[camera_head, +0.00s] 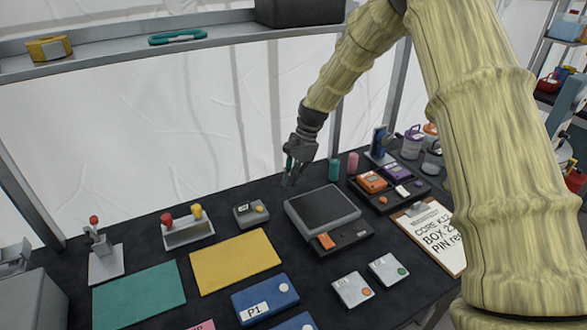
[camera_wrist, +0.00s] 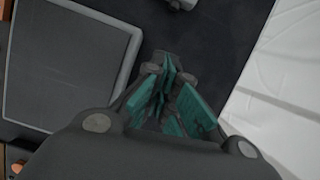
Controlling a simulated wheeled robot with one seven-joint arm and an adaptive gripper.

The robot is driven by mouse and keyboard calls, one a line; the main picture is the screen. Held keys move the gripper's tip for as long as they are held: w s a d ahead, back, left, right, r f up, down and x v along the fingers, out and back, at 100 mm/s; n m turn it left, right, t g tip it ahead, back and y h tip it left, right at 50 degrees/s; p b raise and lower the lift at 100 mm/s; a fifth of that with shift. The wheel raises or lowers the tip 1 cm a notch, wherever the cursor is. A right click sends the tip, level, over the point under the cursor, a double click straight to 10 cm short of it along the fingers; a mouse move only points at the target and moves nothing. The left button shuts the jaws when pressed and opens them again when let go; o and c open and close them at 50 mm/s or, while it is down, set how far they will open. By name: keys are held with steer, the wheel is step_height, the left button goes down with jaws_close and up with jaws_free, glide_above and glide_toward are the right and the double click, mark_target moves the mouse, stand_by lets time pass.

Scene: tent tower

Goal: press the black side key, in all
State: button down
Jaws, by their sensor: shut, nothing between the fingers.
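A device with a large dark square panel in a grey frame (camera_head: 322,208) stands mid-table on a black base. Its front strip carries an orange block (camera_head: 326,241) and a small pale mark (camera_head: 362,234). I cannot make out a black side key for certain against the dark parts. My gripper (camera_head: 290,179) is shut and empty, pointing down near the device's back left corner, seemingly above the table. In the wrist view the teal-padded fingers (camera_wrist: 172,105) are beside the panel frame (camera_wrist: 133,50), apart from it.
A dark tray (camera_head: 388,192) with orange and purple units and a clipboard (camera_head: 430,236) are right. Teal and pink cylinders (camera_head: 353,163) stand behind. A shelf (camera_head: 150,48) runs along the back.

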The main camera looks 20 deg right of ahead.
mark_target(274, 207)
steer(key=p+x, duration=0.1)
steer(key=x, duration=0.3)
steer(key=shift+s+a, duration=0.15)
steer(key=a, duration=0.1)
steer(key=a+p, duration=0.1)
steer(key=shift+s+a+f, duration=0.25)
steer(key=shift+s+a, duration=0.1)
steer(key=shift+s, duration=0.05)
steer(key=shift+s+a, duration=0.15)
steer(key=shift+a, duration=0.25)
steer(key=shift+a+f, duration=0.15)
steer(key=shift+f, duration=0.1)
steer(key=shift+a+r, duration=0.1)
